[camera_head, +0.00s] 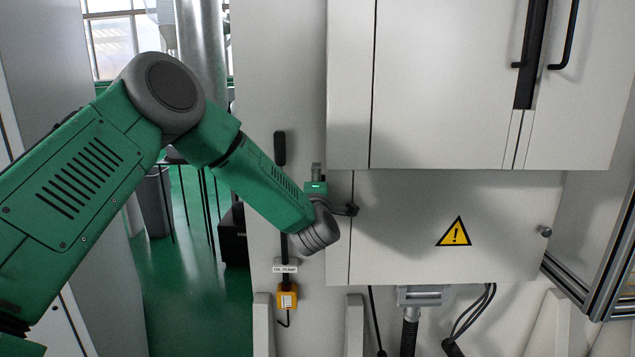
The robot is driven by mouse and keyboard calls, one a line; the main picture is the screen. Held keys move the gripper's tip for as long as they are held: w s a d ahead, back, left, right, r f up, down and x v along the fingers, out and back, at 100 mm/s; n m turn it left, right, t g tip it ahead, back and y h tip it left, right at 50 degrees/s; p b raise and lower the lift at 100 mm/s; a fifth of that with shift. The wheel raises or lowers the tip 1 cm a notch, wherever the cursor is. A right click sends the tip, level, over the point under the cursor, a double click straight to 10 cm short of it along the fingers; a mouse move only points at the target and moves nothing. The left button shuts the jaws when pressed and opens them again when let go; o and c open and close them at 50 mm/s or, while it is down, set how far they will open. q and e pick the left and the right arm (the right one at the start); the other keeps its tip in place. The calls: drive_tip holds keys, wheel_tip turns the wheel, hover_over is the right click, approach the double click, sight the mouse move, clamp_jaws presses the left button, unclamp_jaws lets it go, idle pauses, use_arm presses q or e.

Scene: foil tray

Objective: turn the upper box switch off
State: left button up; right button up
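My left arm comes in from the left, and its grey wrist (318,235) is in front of the wall panel and the left edge of the lower box (450,225). The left gripper's fingers are hidden or too small to make out. A small dark part (350,209) shows just right of the wrist; I cannot tell if it is a fingertip or a door knob. The upper box (450,80) is above, with black handles (532,55) on its doors. No switch is clearly recognisable; one may be hidden behind my wrist. My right gripper is not in view.
A black vertical handle (280,148) is on the panel left of the boxes. Below it are an "oil pump" label (285,268) and a yellow box (288,297). A metal profile frame (610,265) stands at the right. Cables and a conduit (410,330) hang below the lower box.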

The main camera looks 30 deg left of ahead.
use_arm(q)
clamp_jaws()
drive_tip(key=shift+r+g+h+p, duration=0.1)
drive_tip(key=shift+g+h+p, duration=0.3)
drive_tip(key=shift+p, duration=0.45)
drive_tip(key=shift+f, duration=0.3)
drive_tip(key=shift+c, duration=1.7)
unclamp_jaws()
drive_tip(key=shift+g, duration=0.3)
drive_tip(key=o, duration=0.3)
drive_tip(key=shift+o, duration=0.2)
